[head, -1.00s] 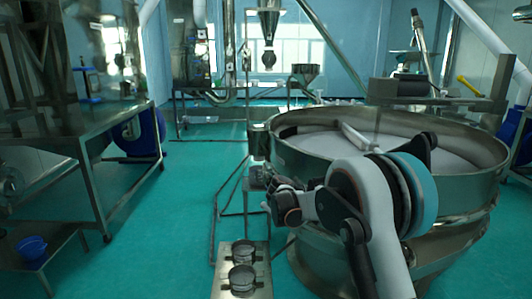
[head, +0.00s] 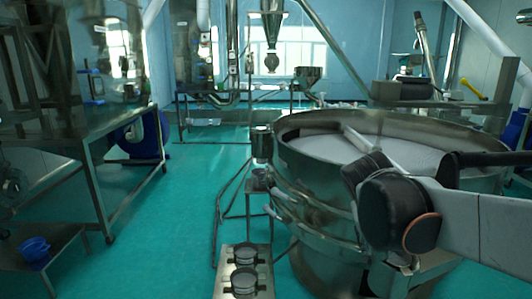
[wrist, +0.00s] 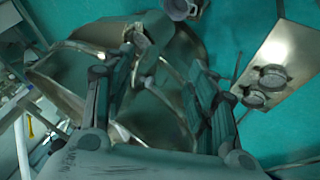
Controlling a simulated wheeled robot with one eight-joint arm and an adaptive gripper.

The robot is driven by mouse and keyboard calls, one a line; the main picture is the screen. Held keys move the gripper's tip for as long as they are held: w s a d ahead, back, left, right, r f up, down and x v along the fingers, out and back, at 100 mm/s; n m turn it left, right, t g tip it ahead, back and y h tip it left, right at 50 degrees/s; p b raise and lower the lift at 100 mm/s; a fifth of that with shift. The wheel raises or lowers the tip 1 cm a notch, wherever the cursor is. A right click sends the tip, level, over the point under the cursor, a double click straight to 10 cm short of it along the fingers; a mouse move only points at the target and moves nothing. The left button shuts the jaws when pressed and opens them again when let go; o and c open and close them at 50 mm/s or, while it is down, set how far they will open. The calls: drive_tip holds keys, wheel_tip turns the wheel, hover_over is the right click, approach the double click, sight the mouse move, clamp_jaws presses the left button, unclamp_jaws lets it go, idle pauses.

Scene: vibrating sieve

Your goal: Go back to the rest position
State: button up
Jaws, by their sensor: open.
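My gripper (wrist: 160,62) shows in the wrist view with its two dark fingers spread apart and nothing seen between them. In the head view my arm lies low across the right side, in front of the sieve, and the gripper cannot be made out there. The large round steel vibrating sieve (head: 310,185) stands at the centre right of the head view, with a pale mesh (head: 405,155) inside its rim. A pale bar lies over the mesh. My arm hides part of the sieve's right side.
A metal plate (head: 228,290) with two small round vessels (head: 244,280) is in front of the sieve; the vessels show in the wrist view too (wrist: 268,76). A steel table (head: 70,140) and a blue bowl (head: 35,248) are on the left. Green floor between is clear.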

drive_tip(key=s+a+f+t+y, duration=0.1)
drive_tip(key=s+a+f+y, duration=0.1)
drive_tip(key=s, duration=0.6)
drive_tip(key=s+a+f+t+y, duration=0.1)
drive_tip(key=s+a+f+y, duration=0.2)
drive_tip(key=s, duration=0.5)
drive_tip(key=shift+s+a+n+t, duration=0.15)
drive_tip(key=shift+a+n+t, duration=0.2)
drive_tip(key=shift+a, duration=0.4)
